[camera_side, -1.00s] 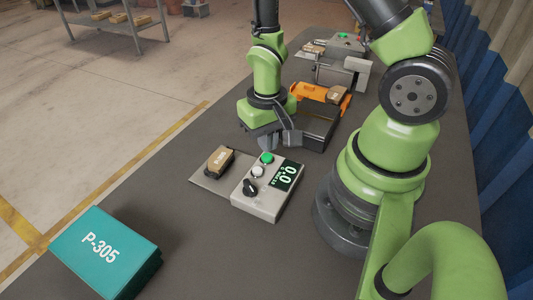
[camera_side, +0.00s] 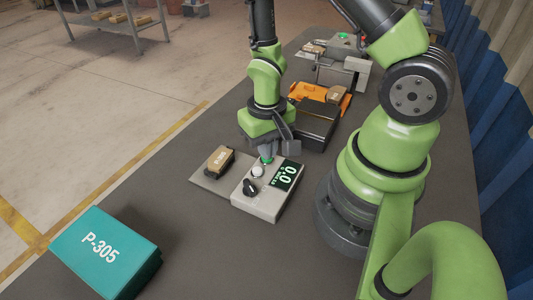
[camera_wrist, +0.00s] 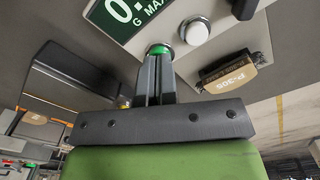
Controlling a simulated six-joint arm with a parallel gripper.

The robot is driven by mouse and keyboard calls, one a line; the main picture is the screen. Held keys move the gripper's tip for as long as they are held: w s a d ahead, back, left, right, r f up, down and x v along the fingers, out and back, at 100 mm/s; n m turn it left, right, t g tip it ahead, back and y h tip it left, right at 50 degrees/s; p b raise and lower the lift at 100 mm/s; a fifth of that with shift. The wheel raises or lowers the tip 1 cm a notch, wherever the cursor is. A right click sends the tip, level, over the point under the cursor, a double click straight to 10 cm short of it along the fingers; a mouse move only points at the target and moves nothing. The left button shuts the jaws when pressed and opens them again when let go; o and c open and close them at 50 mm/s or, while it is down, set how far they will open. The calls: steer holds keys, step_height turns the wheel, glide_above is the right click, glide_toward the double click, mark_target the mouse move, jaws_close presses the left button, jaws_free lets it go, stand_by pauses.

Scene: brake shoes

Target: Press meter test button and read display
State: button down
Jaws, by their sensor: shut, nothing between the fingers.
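The meter (camera_side: 258,206) is a light grey box on the dark bench, with a dark green display (camera_side: 286,177) reading 0.0. Its face carries a green button (camera_side: 267,161), a white button (camera_side: 257,171) and a black knob (camera_side: 250,187). My gripper (camera_side: 267,154) points down, shut and empty, with its fingertips at the green button. In the wrist view the fingertips (camera_wrist: 157,58) partly cover the green button (camera_wrist: 158,49); I cannot tell whether they press it. The display (camera_wrist: 125,14) is cut off there, showing "0." and part of "G MAX".
A brown brake shoe (camera_side: 219,158) lies on a grey plate (camera_side: 207,182) left of the meter. A teal P-305 box (camera_side: 105,253) stands at front left. Behind are a black bin (camera_side: 317,127), an orange tray (camera_side: 312,92) and a grey fixture (camera_side: 334,68).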

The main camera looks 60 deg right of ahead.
steer(key=shift+f, duration=0.35)
steer(key=shift+r, duration=3.55)
steer(key=shift+r, duration=0.2)
steer(key=s+a+r+n+t+y, duration=0.1)
steer(key=s+a+r+t, duration=0.1)
steer(key=r, duration=0.8)
steer(key=s+a+r+n+t+y, duration=0.1)
steer(key=s+a+r+t, duration=0.2)
steer(key=r, duration=0.7)
steer(key=shift+s+a+t, duration=0.15)
steer(key=shift+s+t, duration=0.6)
steer(key=shift+t, duration=0.35)
